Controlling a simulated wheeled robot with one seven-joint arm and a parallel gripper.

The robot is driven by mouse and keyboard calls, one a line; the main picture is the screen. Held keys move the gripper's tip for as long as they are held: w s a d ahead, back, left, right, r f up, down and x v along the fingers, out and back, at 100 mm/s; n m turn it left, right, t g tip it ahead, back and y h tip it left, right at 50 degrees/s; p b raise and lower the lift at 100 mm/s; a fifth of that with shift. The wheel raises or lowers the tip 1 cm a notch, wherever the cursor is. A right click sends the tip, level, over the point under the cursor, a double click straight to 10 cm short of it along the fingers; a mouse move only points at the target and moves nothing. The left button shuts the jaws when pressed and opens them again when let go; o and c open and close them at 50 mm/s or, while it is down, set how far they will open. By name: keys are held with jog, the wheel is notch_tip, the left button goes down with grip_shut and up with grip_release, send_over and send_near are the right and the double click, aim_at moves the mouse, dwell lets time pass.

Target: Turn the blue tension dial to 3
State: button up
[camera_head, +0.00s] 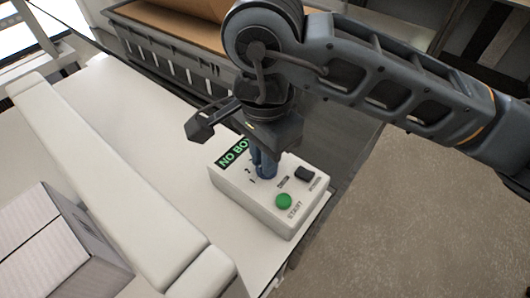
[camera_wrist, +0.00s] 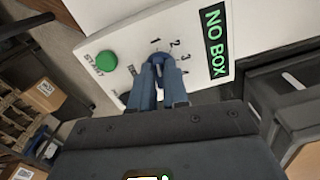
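The blue tension dial (camera_wrist: 159,58) sits on the white control box (camera_head: 220,180), with the numbers 1 to 4 printed around it in the wrist view. My gripper (camera_wrist: 160,72) reaches down to the dial, its two blue fingers close together with their tips at either side of it. It appears shut on the dial. In the head view my gripper (camera_head: 264,168) stands over the box and its fingers mostly hide the dial. I cannot tell which number the dial points to.
The box also carries a green START button (camera_head: 283,201), a black switch (camera_head: 305,173) and a display reading NO BOX (camera_wrist: 214,40). A white rail (camera_head: 110,180) and a carton (camera_head: 50,250) lie to the left. A grey crate (camera_head: 165,50) stands behind.

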grip_shut()
jog(key=shift+f+m+b, duration=0.1)
jog(key=shift+m+b, duration=0.2)
jog(key=shift+b, duration=0.15)
jog(key=m+b, duration=0.2)
jog(key=b, duration=0.1)
jog(key=shift+w+f+m, duration=0.1)
jog(key=shift+m, duration=0.3)
jog(key=m+b, duration=0.4)
jog(key=b, duration=0.1)
jog(key=m+b, duration=0.4)
jog(key=m, duration=0.1)
jog(key=shift+w, duration=0.1)
jog(key=shift+r+m+b, duration=0.2)
jog(key=shift+m+b, duration=1.3)
jog(key=shift+m, duration=0.2)
